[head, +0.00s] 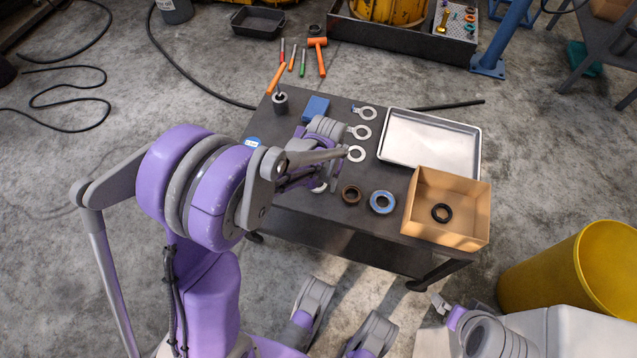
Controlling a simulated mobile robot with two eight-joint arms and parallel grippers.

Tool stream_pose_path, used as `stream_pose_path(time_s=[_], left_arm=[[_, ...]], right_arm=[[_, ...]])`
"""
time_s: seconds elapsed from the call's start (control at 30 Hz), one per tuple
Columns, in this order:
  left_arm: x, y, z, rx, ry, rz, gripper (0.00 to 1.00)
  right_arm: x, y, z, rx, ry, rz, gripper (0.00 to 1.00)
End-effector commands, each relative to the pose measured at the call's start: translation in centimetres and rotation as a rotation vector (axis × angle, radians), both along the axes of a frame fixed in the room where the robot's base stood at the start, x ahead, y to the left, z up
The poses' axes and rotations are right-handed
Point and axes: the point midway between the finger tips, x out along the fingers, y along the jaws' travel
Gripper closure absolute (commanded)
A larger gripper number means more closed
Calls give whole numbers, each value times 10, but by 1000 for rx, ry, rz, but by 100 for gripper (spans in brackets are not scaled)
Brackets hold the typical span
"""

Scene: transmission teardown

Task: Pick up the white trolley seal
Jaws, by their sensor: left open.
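The dark trolley top (345,222) stands in the middle of the head view. A white ring (320,188), seemingly the white seal, lies on it, mostly hidden by my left gripper. My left gripper (312,183) is open, low over the trolley top at this ring; its fingertips are largely covered by my arm, and I cannot tell whether they touch the ring. What seems to be my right gripper (440,304) is small at the lower right, away from the trolley.
A brown ring (351,195) and a blue-edged ring (382,202) lie near the front edge. A cardboard box (463,224) holding a black ring (442,212) and a metal tray (430,140) fill the right side. A blue block (315,108) stands behind my wrist.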

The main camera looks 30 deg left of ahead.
Motion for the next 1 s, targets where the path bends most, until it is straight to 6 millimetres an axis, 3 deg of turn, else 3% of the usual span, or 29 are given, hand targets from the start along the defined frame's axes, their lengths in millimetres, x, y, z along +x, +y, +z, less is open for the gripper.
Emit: stream_pose_path(time_s=[0.27,0.5,0.53,1.0], left_arm=[[0,0,-2,0,-1,0,55],[0,0,-2,0,-1,0,98],[0,0,-2,0,-1,0,100],[0,0,1,0,-1,0,100]], right_arm=[[0,0,0,0,0,0,2],[0,0,0,0,0,0,2],[0,0,0,0,0,0,2],[0,0,1,0,0,0,2]])
